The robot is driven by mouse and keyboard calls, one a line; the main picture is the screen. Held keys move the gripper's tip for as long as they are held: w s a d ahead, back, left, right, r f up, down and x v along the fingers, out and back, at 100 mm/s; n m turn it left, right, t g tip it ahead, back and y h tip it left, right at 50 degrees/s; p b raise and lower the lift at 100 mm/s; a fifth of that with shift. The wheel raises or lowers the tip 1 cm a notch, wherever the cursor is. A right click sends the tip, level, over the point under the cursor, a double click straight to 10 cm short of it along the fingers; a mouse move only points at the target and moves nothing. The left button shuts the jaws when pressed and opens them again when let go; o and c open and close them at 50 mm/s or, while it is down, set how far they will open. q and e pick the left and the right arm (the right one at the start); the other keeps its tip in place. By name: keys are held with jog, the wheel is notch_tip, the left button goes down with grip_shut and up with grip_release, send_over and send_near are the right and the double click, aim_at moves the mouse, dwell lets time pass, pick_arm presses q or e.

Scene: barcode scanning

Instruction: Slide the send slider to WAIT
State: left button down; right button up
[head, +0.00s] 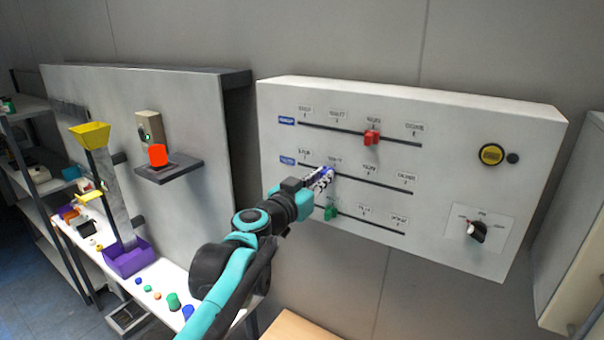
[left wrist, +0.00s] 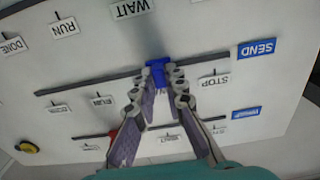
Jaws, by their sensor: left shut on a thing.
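The control panel (head: 445,135) has three slider tracks. The send slider's blue knob (left wrist: 158,73) is on the middle track, whose blue SEND label (left wrist: 257,48) shows upside down in the left wrist view. My left gripper (head: 322,178) is shut on this knob; its fingertips (left wrist: 160,75) are on both sides of it. The knob is past the STOP label (left wrist: 213,83) and about level with the WAIT label (head: 335,160) in the head view. The fingers hide the WAIT mark in the wrist view, so exact alignment cannot be told. My right gripper is not in view.
A red knob (head: 372,138) is on the track above and a green knob (head: 330,213) on the track below, close under my gripper. A yellow button (head: 491,155) and a black rotary knob (head: 476,231) are at the panel's right. A shelf with a red object (head: 158,155) stands left.

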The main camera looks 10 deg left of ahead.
pick_arm(q)
jog(key=shift+s+d, duration=0.3)
jog(key=shift+d, duration=0.5)
jog(key=shift+a, duration=0.25)
jog(key=c, duration=1.6)
grip_release()
jog(key=shift+o, duration=0.2)
jog(key=shift+d, duration=0.15)
jog(key=v, duration=1.2)
